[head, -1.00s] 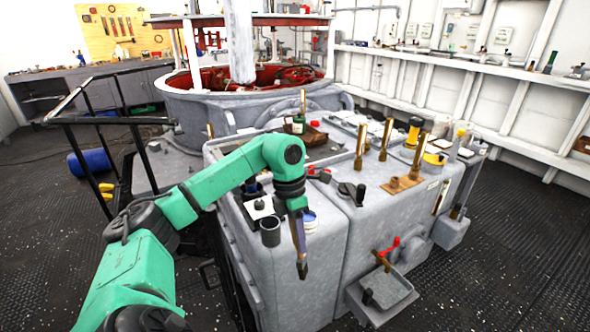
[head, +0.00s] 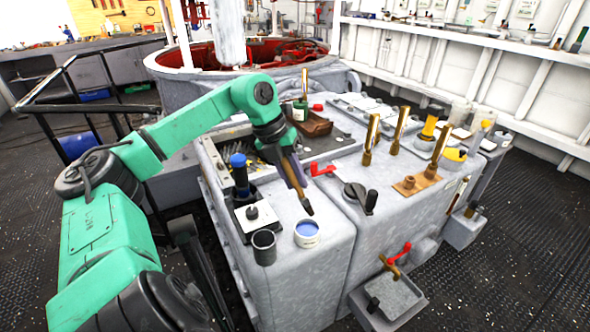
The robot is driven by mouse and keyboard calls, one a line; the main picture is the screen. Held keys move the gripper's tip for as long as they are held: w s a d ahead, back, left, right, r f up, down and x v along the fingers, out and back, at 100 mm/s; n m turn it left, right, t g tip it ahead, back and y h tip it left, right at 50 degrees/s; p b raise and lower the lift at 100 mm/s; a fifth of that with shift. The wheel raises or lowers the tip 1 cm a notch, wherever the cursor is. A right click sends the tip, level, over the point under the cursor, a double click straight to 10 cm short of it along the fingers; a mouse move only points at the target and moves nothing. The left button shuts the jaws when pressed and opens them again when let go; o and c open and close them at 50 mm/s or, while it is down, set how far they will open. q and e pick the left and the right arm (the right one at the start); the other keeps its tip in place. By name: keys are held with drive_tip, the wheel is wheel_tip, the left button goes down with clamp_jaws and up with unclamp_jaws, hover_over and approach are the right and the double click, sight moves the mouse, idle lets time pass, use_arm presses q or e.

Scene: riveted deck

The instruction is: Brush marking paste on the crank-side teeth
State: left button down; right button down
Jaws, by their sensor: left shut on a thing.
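My left gripper (head: 290,172) is shut on a brush (head: 301,190) with a brown handle and dark tip. The brush hangs tilted, tip down, over the grey housing's top (head: 325,215). Its tip appears just above and behind an open white pot of blue paste (head: 307,235); the height gap is hard to judge. A black crank knob (head: 360,197) and a red crank handle (head: 322,169) sit on the housing. A recessed opening (head: 232,150) behind my gripper is partly covered by my arm; I cannot make out the crank-side teeth. My right gripper is out of view.
A dark cup (head: 264,247) and a black stand with a blue-topped item (head: 240,175) stand left of the pot. Several brass posts (head: 371,138) rise at the right. A red-handled tap (head: 398,255) over a tray juts from the front.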

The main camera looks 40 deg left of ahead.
use_arm(q)
drive_tip(key=shift+w+f, duration=0.15)
drive_tip(key=shift+f, duration=0.05)
drive_tip(key=shift+f+b, duration=0.25)
drive_tip(key=shift+b, duration=0.2)
drive_tip(key=f+b, duration=0.4)
drive_tip(key=f, duration=0.1)
drive_tip(key=shift+s+d+b, duration=0.1)
drive_tip(key=shift+s+b, duration=0.1)
drive_tip(key=shift+b, duration=0.2)
drive_tip(key=shift+r, duration=0.1)
